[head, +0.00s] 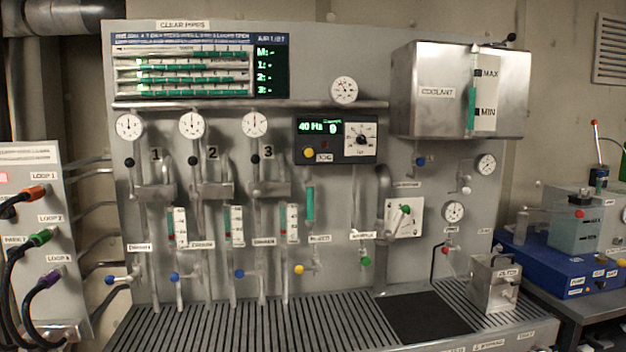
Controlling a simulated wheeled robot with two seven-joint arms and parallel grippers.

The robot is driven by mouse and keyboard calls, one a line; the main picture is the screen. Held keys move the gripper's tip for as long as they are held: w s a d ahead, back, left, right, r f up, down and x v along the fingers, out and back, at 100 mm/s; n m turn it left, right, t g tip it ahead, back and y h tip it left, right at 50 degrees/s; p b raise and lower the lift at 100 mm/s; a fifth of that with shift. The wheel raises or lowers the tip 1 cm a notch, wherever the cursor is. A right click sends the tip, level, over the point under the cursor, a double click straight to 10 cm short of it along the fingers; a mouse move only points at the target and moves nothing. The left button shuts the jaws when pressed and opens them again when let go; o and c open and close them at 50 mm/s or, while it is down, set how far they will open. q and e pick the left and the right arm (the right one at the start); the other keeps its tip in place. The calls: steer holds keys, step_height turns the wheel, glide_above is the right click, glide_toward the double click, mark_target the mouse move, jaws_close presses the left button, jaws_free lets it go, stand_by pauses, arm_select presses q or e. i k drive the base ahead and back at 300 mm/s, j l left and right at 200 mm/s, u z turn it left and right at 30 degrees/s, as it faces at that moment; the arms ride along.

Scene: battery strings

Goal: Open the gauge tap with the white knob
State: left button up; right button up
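A small white knob (467,190) shows on a thin pipe on the right part of the grey panel, below the coolant tank. A round white gauge (486,164) sits just above and to the right of it, and a second gauge (454,211) sits below and to the left. The knob is small in the picture, so I cannot tell how far its tap is turned. Neither of my grippers is in view.
The steel coolant tank (412,92) juts out above the knob. A metal box (495,285) stands on the slotted bench (300,325) at the right. Several coloured knobs line the panel. A blue unit (560,262) stands farther right.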

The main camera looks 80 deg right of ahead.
mark_target(467, 190)
steer(key=z, duration=3.65)
